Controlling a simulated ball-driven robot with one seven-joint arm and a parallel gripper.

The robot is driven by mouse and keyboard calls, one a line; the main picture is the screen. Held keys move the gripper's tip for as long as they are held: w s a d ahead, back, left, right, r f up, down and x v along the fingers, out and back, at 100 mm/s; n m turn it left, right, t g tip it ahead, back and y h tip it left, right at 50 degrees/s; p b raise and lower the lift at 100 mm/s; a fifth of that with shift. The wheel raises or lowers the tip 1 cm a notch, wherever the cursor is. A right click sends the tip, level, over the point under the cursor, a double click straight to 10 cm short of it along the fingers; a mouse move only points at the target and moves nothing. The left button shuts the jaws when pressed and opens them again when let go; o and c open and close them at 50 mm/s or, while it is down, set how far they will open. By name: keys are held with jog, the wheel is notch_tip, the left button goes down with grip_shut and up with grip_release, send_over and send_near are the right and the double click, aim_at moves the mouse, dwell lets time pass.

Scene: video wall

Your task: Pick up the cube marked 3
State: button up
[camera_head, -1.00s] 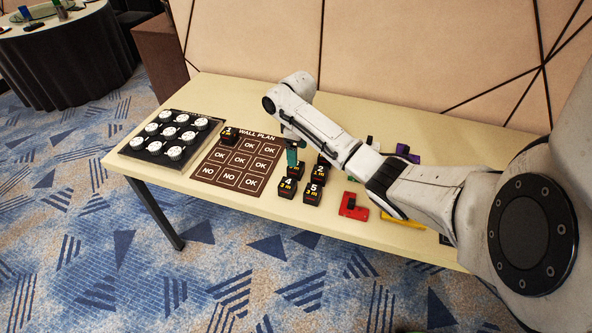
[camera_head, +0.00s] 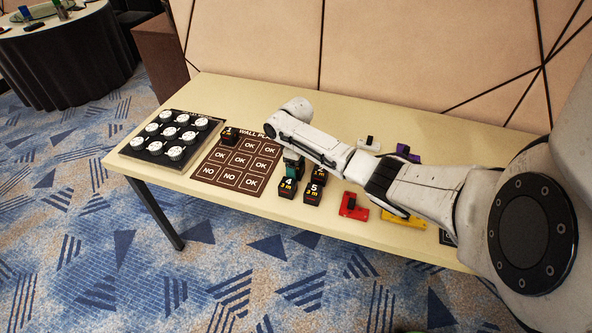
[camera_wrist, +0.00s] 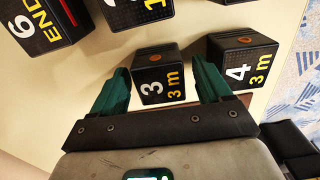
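The cube marked 3 (camera_wrist: 158,76) is black with a white 3 and a yellow "3 m", and stands on the table in the wrist view. My gripper (camera_wrist: 161,68) is open, with one teal finger on each side of that cube. The fingers look apart from it, with a narrow gap on the left and a wider one on the right. In the head view my gripper (camera_head: 292,166) is low over the cube group, and the arm and fingers hide most of the cube marked 3.
The cube marked 4 (camera_wrist: 243,62) stands close by the right finger. The cube marked 6 (camera_wrist: 45,25) is at upper left. The cube marked 5 (camera_head: 313,192) is in front. The wall plan board (camera_head: 240,163) and a tray of white discs (camera_head: 155,146) lie left.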

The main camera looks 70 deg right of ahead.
jog(key=c, duration=0.9)
jog(key=shift+r, duration=0.1)
jog(key=shift+c, duration=0.2)
